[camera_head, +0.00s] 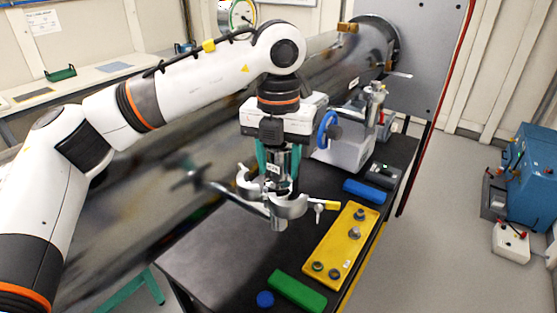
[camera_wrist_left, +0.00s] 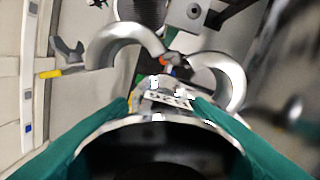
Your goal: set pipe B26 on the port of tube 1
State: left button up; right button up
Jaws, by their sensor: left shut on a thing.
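My left gripper (camera_head: 278,168), with green fingers, is shut on a short silver pipe (camera_head: 271,178) and holds it upright over the near part of the black table. A small white label shows on the pipe, too small to read surely. In the left wrist view the pipe (camera_wrist_left: 170,121) fills the lower middle between the green fingers. An open silver clamp (camera_head: 291,207), with two curved halves and a yellow-tipped handle, is around or just beyond the pipe's lower end; its halves also show in the wrist view (camera_wrist_left: 228,80). The port is hidden or cannot be told from the clamp.
A large silver tube (camera_head: 125,215) runs diagonally behind my arm. On the black table (camera_head: 215,262) are a yellow tray (camera_head: 338,250) with small fittings, a green block (camera_head: 297,291), a blue block (camera_head: 364,192) and a blue cap (camera_head: 265,299). A blue machine (camera_head: 533,175) stands at right.

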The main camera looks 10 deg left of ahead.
pick_arm(q)
jog(key=o, duration=1.2)
jog(key=shift+c, duration=0.2)
